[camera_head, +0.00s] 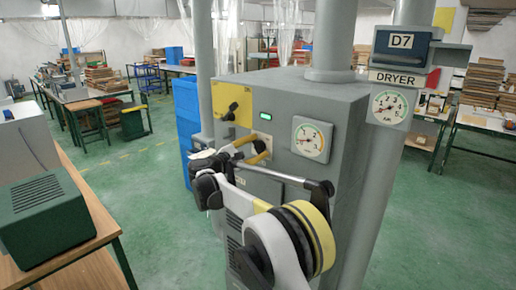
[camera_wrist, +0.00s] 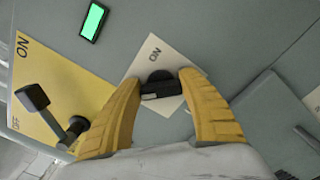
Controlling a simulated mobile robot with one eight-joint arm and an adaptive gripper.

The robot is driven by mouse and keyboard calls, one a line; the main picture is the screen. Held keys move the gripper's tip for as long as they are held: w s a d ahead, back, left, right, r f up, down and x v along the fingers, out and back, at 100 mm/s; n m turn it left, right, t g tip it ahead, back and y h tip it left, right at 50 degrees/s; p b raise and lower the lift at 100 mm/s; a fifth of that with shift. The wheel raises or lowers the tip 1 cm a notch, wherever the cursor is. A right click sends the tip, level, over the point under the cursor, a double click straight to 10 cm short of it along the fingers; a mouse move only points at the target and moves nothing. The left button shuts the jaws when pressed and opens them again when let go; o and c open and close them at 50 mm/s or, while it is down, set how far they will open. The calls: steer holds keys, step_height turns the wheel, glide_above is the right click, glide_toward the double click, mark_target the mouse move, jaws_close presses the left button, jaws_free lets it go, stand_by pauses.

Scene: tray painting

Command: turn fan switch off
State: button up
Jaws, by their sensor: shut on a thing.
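A small black switch knob (camera_wrist: 160,80) sits on a cream plate (camera_wrist: 150,60) marked ON on the front of the grey dryer cabinet (camera_head: 290,95). My gripper (camera_wrist: 162,90) has its yellow fingers on both sides of the knob and is shut on it. In the head view my gripper (camera_head: 254,149) is at the cabinet front, below the green light, and the knob is mostly hidden. The plate's other marking is covered by my fingers. A lit green indicator (camera_wrist: 94,20) is beside the plate; it also shows in the head view (camera_head: 262,115).
A yellow plate (camera_wrist: 50,85) marked ON and OFF carries a black lever (camera_wrist: 58,115) close to my left finger. A round gauge (camera_head: 312,140) is right of my gripper. Grey pipes (camera_head: 202,60) rise beside the cabinet. A wooden table (camera_head: 90,225) stands at left.

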stand_by(0.4)
steer(key=o, duration=1.2)
steer(key=v, duration=1.2)
